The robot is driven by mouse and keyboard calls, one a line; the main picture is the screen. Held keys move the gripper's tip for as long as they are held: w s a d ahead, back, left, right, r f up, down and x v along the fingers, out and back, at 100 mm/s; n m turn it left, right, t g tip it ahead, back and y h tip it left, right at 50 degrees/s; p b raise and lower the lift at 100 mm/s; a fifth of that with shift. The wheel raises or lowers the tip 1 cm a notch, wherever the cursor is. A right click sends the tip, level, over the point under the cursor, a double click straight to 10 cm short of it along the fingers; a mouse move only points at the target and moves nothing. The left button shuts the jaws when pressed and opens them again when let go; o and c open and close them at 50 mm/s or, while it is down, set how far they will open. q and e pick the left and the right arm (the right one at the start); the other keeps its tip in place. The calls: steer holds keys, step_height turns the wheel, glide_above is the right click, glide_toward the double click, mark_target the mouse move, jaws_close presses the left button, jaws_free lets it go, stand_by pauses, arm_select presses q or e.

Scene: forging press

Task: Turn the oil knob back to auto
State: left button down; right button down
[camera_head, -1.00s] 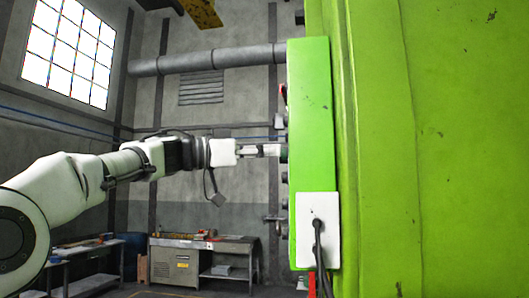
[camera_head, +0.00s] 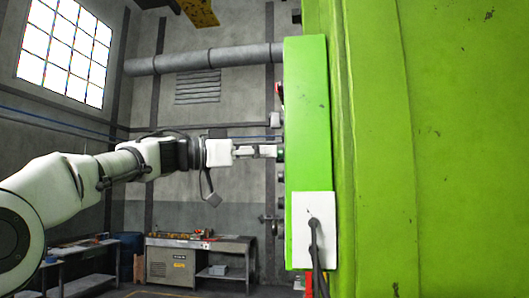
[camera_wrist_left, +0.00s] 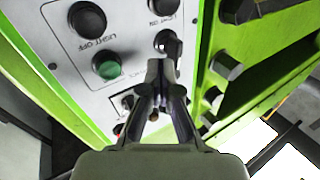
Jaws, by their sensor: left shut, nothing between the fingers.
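My left gripper (camera_head: 268,151) reaches from the left to the face of the green control box (camera_head: 309,120), which I see edge-on in the head view. In the left wrist view the left gripper (camera_wrist_left: 160,68) is shut and empty, its fingertips in front of the grey panel (camera_wrist_left: 65,60). A black knob (camera_wrist_left: 168,42) sits just beyond the fingertips; I cannot tell if they touch it. Its label is not readable, so I cannot tell if it is the oil knob. Another switch (camera_wrist_left: 125,101) lower down is partly hidden by the fingers. My right gripper is not in view.
The panel also has a black button (camera_wrist_left: 87,18) marked light off and a green button (camera_wrist_left: 107,65). Bolts (camera_wrist_left: 226,66) stick out on the green frame right of the fingers. A workbench (camera_head: 200,247) stands far back against the wall.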

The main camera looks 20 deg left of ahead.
arm_select(q)
steer(key=shift+w+a+r, duration=0.15)
steer(key=shift+w+a, duration=0.05)
steer(key=shift+w, duration=0.35)
steer(key=shift+w+a+r, duration=0.15)
steer(key=shift+w, duration=0.35)
stand_by(3.0)
steer(key=shift+w+f, duration=0.15)
steer(key=shift+f, duration=0.05)
stand_by(0.8)
steer(key=shift+f, duration=0.1)
steer(key=s+a, duration=0.4)
steer(key=a, duration=0.3)
steer(key=shift+a+r, duration=0.2)
steer(key=shift+a, duration=0.15)
stand_by(0.6)
steer(key=shift+d, duration=0.1)
